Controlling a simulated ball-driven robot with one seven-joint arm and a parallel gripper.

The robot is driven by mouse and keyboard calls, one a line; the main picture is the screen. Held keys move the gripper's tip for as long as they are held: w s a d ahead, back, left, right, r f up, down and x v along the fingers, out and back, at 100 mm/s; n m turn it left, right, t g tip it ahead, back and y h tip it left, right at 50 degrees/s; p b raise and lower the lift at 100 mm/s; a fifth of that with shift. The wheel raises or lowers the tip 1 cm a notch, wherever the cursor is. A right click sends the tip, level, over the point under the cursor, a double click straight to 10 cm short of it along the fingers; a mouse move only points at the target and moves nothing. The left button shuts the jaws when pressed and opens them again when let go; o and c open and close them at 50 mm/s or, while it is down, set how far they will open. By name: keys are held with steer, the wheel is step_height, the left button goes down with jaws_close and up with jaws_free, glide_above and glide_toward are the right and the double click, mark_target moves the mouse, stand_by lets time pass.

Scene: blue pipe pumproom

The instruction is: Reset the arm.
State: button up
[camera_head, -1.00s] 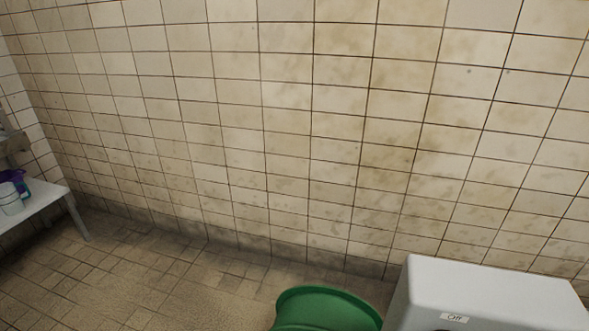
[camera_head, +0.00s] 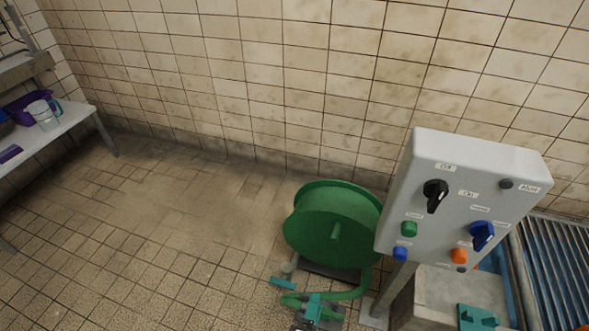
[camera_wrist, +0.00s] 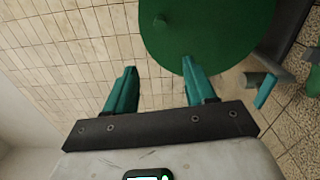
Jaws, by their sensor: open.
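My gripper (camera_wrist: 158,65) shows in the wrist view as two teal fingers, set well apart on a dark bar. The fingers are open, with nothing held between them. Beyond them are the tiled wall (camera_wrist: 75,50) and the round green reel (camera_wrist: 215,35). The right finger overlaps the reel's lower edge in the picture; I cannot tell how far apart they are.
A grey control box (camera_head: 465,195) with knobs and buttons stands at right. A white bench (camera_head: 75,115) holds containers at left. Tiled floor between is clear.

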steer(key=w+m+g+y, duration=0.2)
steer(key=w+y, duration=0.4)
steer(key=y, duration=0.2)
steer(key=s+d+r+m+g+h, duration=0.1)
steer(key=s+d+r+m+g, duration=0.5)
steer(key=s, duration=0.4)
steer(key=s+d+r+m+g+h, duration=0.1)
steer(key=s+d+r+m+g, duration=0.25)
steer(key=s+d, duration=0.6)
steer(key=s+d+r+m+g+h, duration=0.1)
steer(key=s+d+r+m+g, duration=0.45)
steer(key=s, duration=0.55)
step_height(320, 180, up, 17)
steer(key=p, duration=1.7)
steer(key=shift+d+r+n+t, duration=0.15)
steer(key=shift+d+n+t, duration=0.2)
steer(key=shift+n+t, duration=0.05)
